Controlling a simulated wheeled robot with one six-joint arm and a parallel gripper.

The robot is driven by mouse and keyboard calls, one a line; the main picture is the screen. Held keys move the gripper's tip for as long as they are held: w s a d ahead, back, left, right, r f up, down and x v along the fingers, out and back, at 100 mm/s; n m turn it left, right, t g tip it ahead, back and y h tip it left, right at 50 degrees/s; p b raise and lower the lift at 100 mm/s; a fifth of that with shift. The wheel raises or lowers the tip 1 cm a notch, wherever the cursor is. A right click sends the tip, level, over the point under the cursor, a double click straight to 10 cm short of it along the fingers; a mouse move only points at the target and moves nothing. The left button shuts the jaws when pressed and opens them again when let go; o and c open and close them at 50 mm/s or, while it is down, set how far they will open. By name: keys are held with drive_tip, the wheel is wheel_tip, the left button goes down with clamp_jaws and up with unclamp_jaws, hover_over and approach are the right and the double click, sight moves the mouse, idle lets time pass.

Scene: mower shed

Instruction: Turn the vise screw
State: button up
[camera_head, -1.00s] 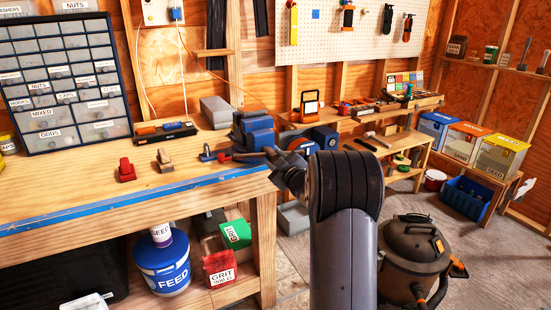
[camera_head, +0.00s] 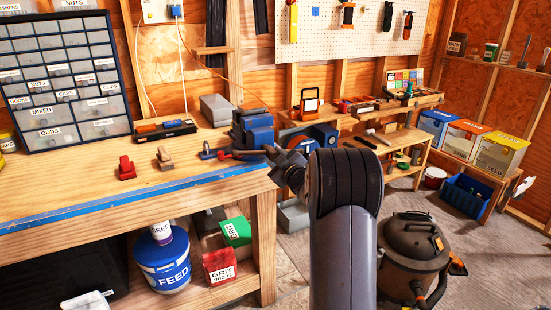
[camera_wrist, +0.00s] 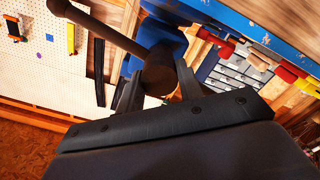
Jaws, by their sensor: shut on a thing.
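The blue vise (camera_head: 252,128) stands at the right end of the wooden bench. Its blue body also shows in the wrist view (camera_wrist: 170,38), behind the screw. My gripper (camera_head: 270,152) is at the vise's front, at the bench's right corner. In the wrist view, my gripper (camera_wrist: 158,84) has its two fingers on either side of the dark round head of the vise screw (camera_wrist: 158,68), shut on it. A dark handle bar (camera_wrist: 110,35) runs from that head to the upper left and ends in a knob.
Red (camera_head: 126,168) and tan (camera_head: 164,158) clamps lie on the bench left of the vise. A grey box (camera_head: 215,108) stands behind it. A shop vacuum (camera_head: 413,256) stands on the floor at right. A blue feed bucket (camera_head: 163,262) is under the bench.

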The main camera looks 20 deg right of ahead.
drive_tip(key=shift+f, duration=0.35)
drive_tip(key=o, duration=1)
drive_tip(key=shift+r, duration=0.25)
drive_tip(key=shift+s, duration=0.1)
drive_tip(key=shift+s+d+b, duration=0.2)
drive_tip(key=shift+s+b, duration=0.55)
drive_tip(key=shift+s, duration=4.65)
